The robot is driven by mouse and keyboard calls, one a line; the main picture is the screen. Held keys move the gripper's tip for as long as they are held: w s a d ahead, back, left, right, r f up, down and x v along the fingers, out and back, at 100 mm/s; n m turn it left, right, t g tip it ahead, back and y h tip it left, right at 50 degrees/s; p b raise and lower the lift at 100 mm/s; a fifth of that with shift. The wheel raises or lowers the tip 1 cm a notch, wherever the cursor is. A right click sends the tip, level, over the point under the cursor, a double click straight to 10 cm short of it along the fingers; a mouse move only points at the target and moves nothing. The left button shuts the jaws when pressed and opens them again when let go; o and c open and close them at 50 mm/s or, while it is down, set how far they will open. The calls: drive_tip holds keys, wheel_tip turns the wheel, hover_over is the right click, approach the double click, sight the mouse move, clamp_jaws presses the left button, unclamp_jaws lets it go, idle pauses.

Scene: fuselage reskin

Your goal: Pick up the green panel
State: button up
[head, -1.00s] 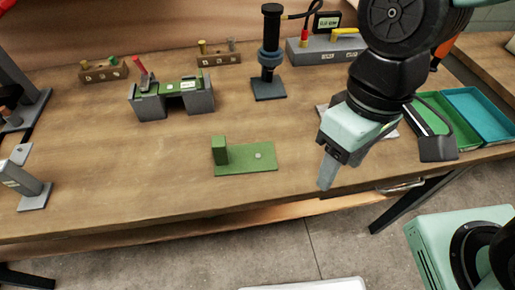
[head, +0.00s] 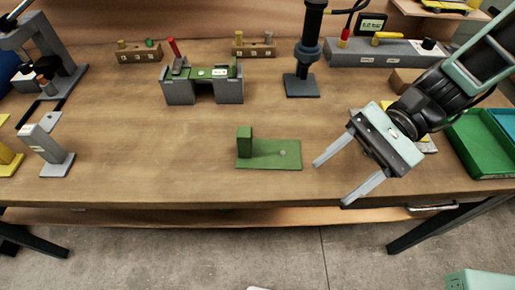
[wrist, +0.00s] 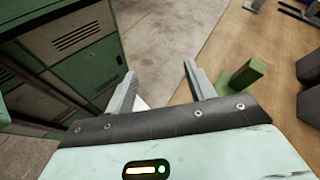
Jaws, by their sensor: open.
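The green panel (head: 270,156) lies flat on the wooden table near its front edge, with an upright green block at its left end and a small light spot on its plate. In the wrist view the panel's upright block (wrist: 246,75) shows to the right of the fingers, and part of the plate is hidden behind a finger. My gripper (head: 330,182) is open and empty, to the right of the panel and apart from it, its fingers pointing left toward the table's front edge. Another green piece (head: 211,72) with a label lies across a grey stand (head: 180,93) farther back.
A black tool on a post (head: 303,85) stands behind the panel. A green tray (head: 482,150) is at the right, a grey bracket (head: 45,145) at the left. Wooden blocks with pegs (head: 254,49) stand at the back. The table around the panel is clear.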

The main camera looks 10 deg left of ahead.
drive_tip(key=w+f+m+t+y, duration=0.1)
drive_tip(key=w+m+t+y, duration=0.1)
drive_tip(key=w+m, duration=0.1)
drive_tip(key=w+f+m+t+y, duration=0.1)
drive_tip(key=w+f+m+y, duration=0.1)
drive_tip(key=w+m+y, duration=0.1)
drive_tip(key=w+f+m+t+y+b, duration=0.1)
drive_tip(key=w+f+m+t+y, duration=0.1)
drive_tip(key=w+m+y, duration=0.1)
drive_tip(key=shift+w+m+t, duration=0.3)
drive_tip(key=shift+w+m, duration=0.2)
drive_tip(key=shift+w, duration=0.75)
drive_tip(key=shift+w+a, duration=0.15)
drive_tip(key=shift+a, duration=0.1)
drive_tip(key=p, duration=0.2)
approach(248, 131)
drive_tip(key=a, duration=0.3)
drive_tip(key=a+f, duration=0.1)
drive_tip(key=shift+s+a, duration=0.3)
drive_tip(key=shift+a, duration=0.1)
drive_tip(key=a+p, duration=0.1)
drive_tip(key=a, duration=0.1)
drive_tip(key=s+a, duration=0.1)
drive_tip(key=a, duration=0.1)
drive_tip(key=shift+s+r+p, duration=0.15)
drive_tip(key=shift+r+p, duration=0.05)
drive_tip(key=shift+p, duration=0.2)
drive_tip(key=shift+a+f, duration=0.1)
drive_tip(key=shift+a, duration=0.35)
drive_tip(key=c, duration=1.2)
